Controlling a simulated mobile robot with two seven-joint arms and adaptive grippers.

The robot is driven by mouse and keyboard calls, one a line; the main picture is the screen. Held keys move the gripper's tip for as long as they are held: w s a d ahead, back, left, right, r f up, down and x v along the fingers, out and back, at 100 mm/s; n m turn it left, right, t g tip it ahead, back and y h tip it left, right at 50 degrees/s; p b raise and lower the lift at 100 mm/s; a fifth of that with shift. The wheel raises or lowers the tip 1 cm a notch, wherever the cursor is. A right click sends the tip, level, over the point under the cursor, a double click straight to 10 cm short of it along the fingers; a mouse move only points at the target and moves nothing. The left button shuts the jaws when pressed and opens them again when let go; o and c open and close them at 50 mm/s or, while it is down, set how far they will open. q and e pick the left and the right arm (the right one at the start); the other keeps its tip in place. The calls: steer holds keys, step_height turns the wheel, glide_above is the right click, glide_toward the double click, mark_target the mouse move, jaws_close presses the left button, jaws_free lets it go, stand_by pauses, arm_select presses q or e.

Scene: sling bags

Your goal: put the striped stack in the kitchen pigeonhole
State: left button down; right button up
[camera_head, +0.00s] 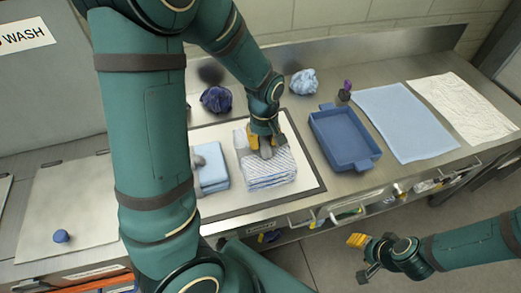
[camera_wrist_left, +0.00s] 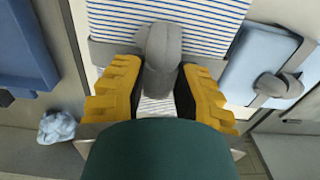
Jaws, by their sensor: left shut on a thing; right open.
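The striped stack (camera_head: 268,172), white cloth with blue lines, lies on a pale, dark-edged board on the counter. It also shows in the left wrist view (camera_wrist_left: 205,22), with a grey band across it and a grey grip (camera_wrist_left: 158,50) on top. My left gripper (camera_head: 264,150) is over the stack, its yellow fingers shut on that grip. My right gripper (camera_head: 362,256) is open and empty, in front of the counter at the lower right. Openings show under the counter edge, with small labels (camera_head: 258,227) too small to read surely; I cannot tell which is the kitchen pigeonhole.
A folded blue stack (camera_head: 211,178) with its own grey grip lies just left of the striped one. A blue tray (camera_head: 344,160) stands to the right, then a flat blue cloth (camera_head: 405,125) and a white patterned cloth (camera_head: 462,107). Crumpled cloths (camera_head: 216,99) lie behind.

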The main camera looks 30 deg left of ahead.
arm_select(q)
steer(key=shift+f+b, duration=0.3)
steer(key=shift+f, duration=1.7)
steer(key=shift+f, duration=0.2)
steer(key=c, duration=0.8)
jaws_free()
steer(key=shift+r, duration=0.15)
